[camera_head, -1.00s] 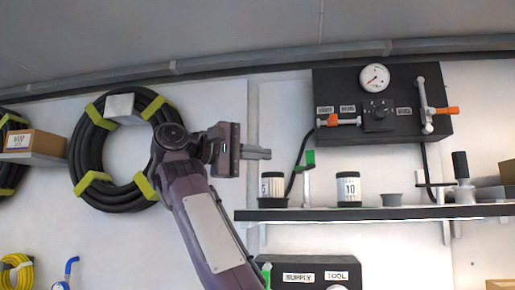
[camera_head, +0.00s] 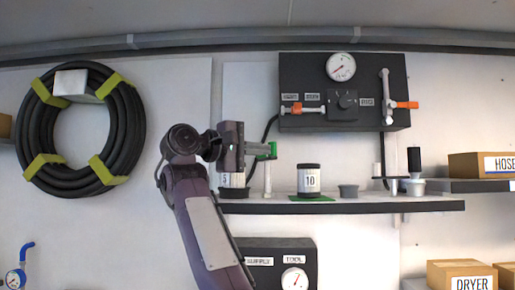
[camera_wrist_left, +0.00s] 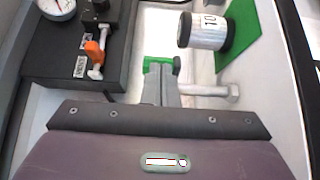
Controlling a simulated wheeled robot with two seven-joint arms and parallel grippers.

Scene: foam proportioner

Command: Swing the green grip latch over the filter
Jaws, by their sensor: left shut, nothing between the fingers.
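The green grip latch (camera_head: 272,150) sits on a white post on the shelf, between two filters. Its green grip also shows in the left wrist view (camera_wrist_left: 150,64), just beyond my fingertips. The filter marked 5 (camera_head: 233,181) stands left of the post, its top hidden behind my gripper. The filter marked 10 (camera_head: 308,179) stands right of the post; it also shows in the left wrist view (camera_wrist_left: 207,31). My left gripper (camera_head: 262,149) is shut and empty, its tips at the green grip. I cannot tell whether they touch it. My right gripper is not in view.
A black panel (camera_head: 300,65) with a gauge, an orange-handled valve and a knob hangs above the shelf (camera_head: 370,206). A green patch (camera_head: 313,199) lies under the filter marked 10. A grey cup (camera_head: 348,191) stands right of it. A black hose coil hangs left.

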